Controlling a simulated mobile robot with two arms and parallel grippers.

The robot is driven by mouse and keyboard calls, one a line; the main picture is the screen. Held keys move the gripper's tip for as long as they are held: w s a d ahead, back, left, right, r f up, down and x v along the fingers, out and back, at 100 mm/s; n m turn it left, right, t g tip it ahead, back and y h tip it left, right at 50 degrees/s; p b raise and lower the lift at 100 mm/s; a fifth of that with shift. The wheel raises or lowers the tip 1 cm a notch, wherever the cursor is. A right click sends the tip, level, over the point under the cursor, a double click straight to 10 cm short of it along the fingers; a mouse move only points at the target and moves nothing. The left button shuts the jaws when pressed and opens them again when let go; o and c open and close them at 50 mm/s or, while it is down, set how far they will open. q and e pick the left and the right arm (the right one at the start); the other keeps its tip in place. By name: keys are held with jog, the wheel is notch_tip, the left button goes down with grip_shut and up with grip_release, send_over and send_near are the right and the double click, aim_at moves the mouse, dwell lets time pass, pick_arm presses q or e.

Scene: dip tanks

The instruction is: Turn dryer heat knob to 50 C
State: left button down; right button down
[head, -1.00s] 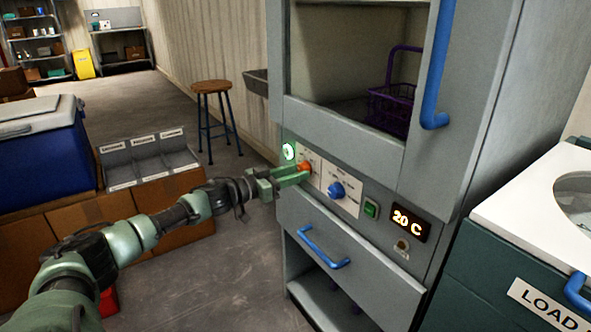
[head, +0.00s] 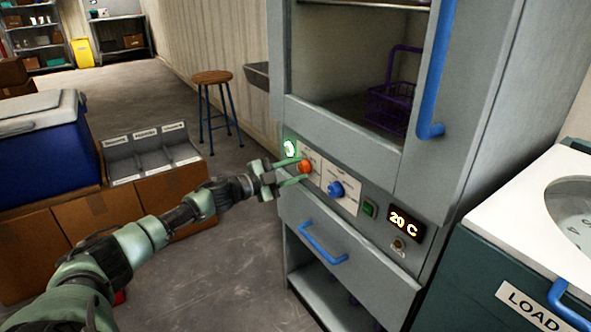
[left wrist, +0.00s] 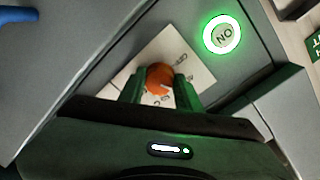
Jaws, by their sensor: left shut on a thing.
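The dryer (head: 350,225) is a grey cabinet with a control panel. The orange knob (head: 305,166), which I take to be the heat knob, sits on a white plate at the panel's left. My left gripper (head: 295,174) is at this knob. In the left wrist view its green fingers (left wrist: 160,90) stand on both sides of the orange knob (left wrist: 160,76) and are shut on it. The plate's markings are too small to read. The display (head: 404,226) reads 20 C. A lit green ON button (head: 289,148) is left of the knob. My right gripper is not in view.
A blue knob (head: 337,189) and a green switch (head: 369,208) are to the right on the same panel. A blue drawer handle (head: 322,246) is below, and a long blue door handle (head: 436,80) is above. A wooden stool (head: 211,78) stands behind on open floor.

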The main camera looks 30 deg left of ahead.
pick_arm(q)
jog(key=shift+m, duration=0.9)
jog(key=m, duration=0.2)
jog(key=shift+m, duration=0.4)
jog(key=m+b, duration=0.1)
jog(key=m, duration=0.2)
jog(key=shift+m+b, duration=0.3)
jog(key=shift+m, duration=0.9)
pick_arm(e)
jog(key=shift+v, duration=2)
pick_arm(q)
jog(key=shift+b, duration=0.3)
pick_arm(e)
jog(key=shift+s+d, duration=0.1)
pick_arm(q)
jog(key=shift+d, duration=0.1)
jog(key=c, duration=1)
grip_release()
jog(key=shift+r, duration=0.1)
